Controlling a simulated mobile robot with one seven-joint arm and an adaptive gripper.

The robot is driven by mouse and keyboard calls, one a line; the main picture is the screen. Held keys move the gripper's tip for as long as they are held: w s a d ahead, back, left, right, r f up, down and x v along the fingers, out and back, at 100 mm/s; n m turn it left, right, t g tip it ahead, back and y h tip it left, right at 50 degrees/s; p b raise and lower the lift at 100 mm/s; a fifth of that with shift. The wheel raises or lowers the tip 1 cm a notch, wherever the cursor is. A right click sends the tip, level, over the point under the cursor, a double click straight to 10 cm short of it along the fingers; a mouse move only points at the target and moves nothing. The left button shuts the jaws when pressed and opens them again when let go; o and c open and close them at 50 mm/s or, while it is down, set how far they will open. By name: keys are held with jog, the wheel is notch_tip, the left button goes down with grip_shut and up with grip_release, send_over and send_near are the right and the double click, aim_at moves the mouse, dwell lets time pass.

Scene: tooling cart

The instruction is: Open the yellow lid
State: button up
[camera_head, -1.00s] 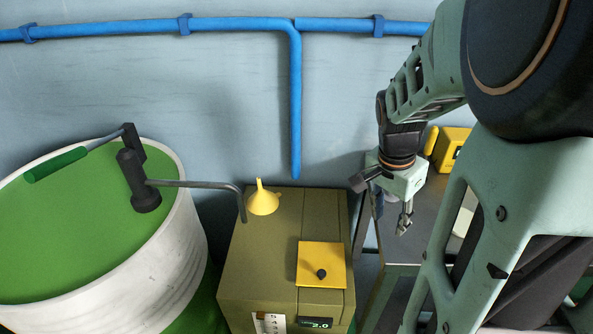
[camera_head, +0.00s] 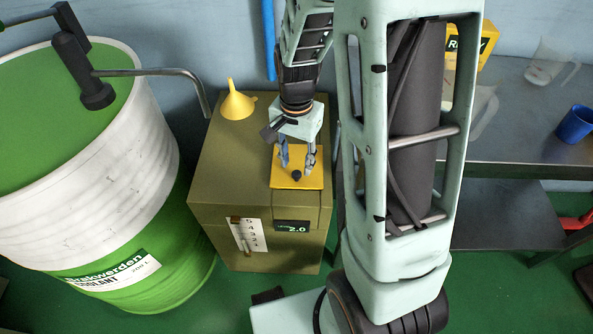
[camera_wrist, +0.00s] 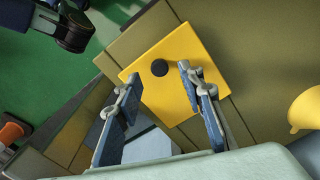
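The yellow lid (camera_head: 309,180) is a flat square plate with a dark round knob (camera_head: 296,175), lying flat on top of the olive box (camera_head: 222,185). My gripper (camera_head: 297,170) is above the lid, with its fingers pointing down near the knob. In the wrist view the gripper (camera_wrist: 158,88) is open and empty, its two blue-padded fingers apart. The lid (camera_wrist: 175,50) and its black knob (camera_wrist: 159,68) show there beyond the fingertips, the knob lying between them in the picture. I cannot tell the exact height of the fingertips above the lid.
A yellow funnel (camera_head: 237,103) stands on the box, behind and left of the lid. A green and white drum (camera_head: 110,140) with a pump spout (camera_head: 150,73) is at the left. A metal table (camera_head: 520,120) at the right holds a blue cup (camera_head: 576,124) and a clear jug (camera_head: 550,62).

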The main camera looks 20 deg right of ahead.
aim_at(297, 173)
jog(key=shift+f+b, duration=0.35)
jog(key=shift+f, duration=1.45)
grip_shut()
